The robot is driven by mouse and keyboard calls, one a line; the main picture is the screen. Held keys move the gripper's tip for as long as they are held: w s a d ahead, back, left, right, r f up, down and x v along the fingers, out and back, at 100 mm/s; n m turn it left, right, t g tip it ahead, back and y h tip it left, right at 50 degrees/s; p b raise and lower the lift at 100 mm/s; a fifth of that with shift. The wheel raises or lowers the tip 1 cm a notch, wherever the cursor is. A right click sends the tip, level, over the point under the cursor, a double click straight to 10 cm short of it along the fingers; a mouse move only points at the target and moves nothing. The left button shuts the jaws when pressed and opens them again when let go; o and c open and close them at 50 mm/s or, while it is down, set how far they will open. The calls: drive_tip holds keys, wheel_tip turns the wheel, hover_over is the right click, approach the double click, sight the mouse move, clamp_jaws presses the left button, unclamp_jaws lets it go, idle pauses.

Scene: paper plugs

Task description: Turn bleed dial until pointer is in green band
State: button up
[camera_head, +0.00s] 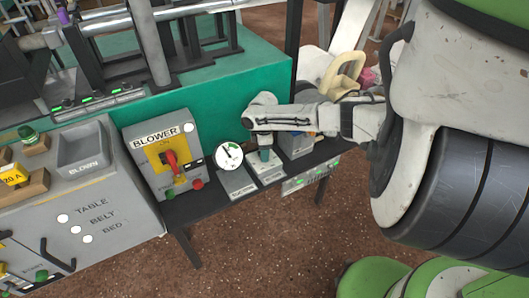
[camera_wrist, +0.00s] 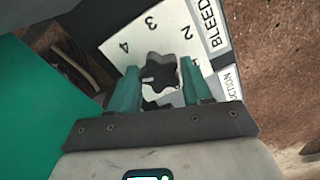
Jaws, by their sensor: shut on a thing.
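The bleed dial's dark star-shaped knob (camera_wrist: 160,68) sits on a white face with the numbers 2, 3 and 4 showing, beside a BLEED label (camera_wrist: 208,22) in the wrist view. My gripper (camera_wrist: 158,88) has its two teal fingers on either side of the knob, shut on it. In the head view my gripper (camera_head: 265,155) reaches down over a small grey box, and its fingers hide most of the dial. The round white gauge (camera_head: 228,156) stands just left of it, with a dark pointer and a green band at the upper right; the exact pointer reading is too small to tell.
A grey BLOWER box (camera_head: 150,145) with a red switch on a yellow plate stands left of the gauge. A larger grey panel (camera_head: 110,238) labelled TABLE, BELT and BED is further left. A green machine wall (camera_head: 225,95) rises behind. Brown floor lies in front.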

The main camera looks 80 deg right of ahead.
drive_tip(key=m+p, duration=0.2)
drive_tip(key=m, duration=0.2)
drive_tip(key=shift+r, duration=0.15)
drive_tip(key=m+p, duration=0.2)
drive_tip(key=m, duration=0.7)
drive_tip(key=shift+p, duration=0.4)
drive_tip(key=m, duration=0.4)
drive_tip(key=shift+m+p, duration=0.3)
drive_tip(key=o, duration=1)
drive_tip(key=shift+r+p, duration=1.7)
drive_tip(key=shift+r, duration=0.2)
